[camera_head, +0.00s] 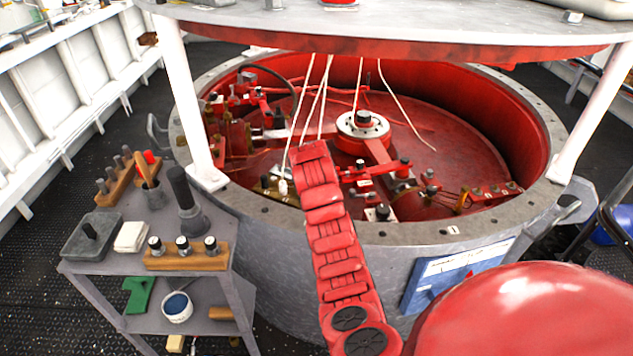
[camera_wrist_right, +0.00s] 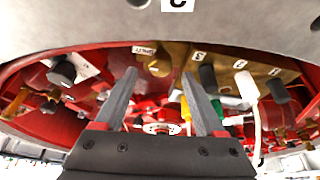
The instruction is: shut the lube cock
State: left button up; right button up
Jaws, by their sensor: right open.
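My right gripper (camera_wrist_right: 160,103) is open in the right wrist view, its two grey fingers apart with nothing between them. They point into the red-lined well. A brass fitting (camera_wrist_right: 160,62) with a small label, which I cannot read surely, sits above and between the fingertips. A numbered brass block (camera_wrist_right: 225,62) with dark handles (camera_wrist_right: 207,78) lies to its right. I cannot tell which part is the lube cock or how its handle stands. In the head view my red right arm reaches over the rim; its gripper is hidden. My left gripper is not in view.
The round grey rim (camera_head: 460,232) surrounds the red well (camera_head: 480,110). White cords (camera_head: 322,100) hang into it; one white end (camera_head: 283,187) is near the brass parts. A round top (camera_head: 400,22) on white posts hangs above. A tool cart (camera_head: 130,265) stands left.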

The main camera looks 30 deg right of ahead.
jog(key=p+v, duration=0.7)
jog(key=v, duration=0.7)
jog(key=shift+w, duration=0.1)
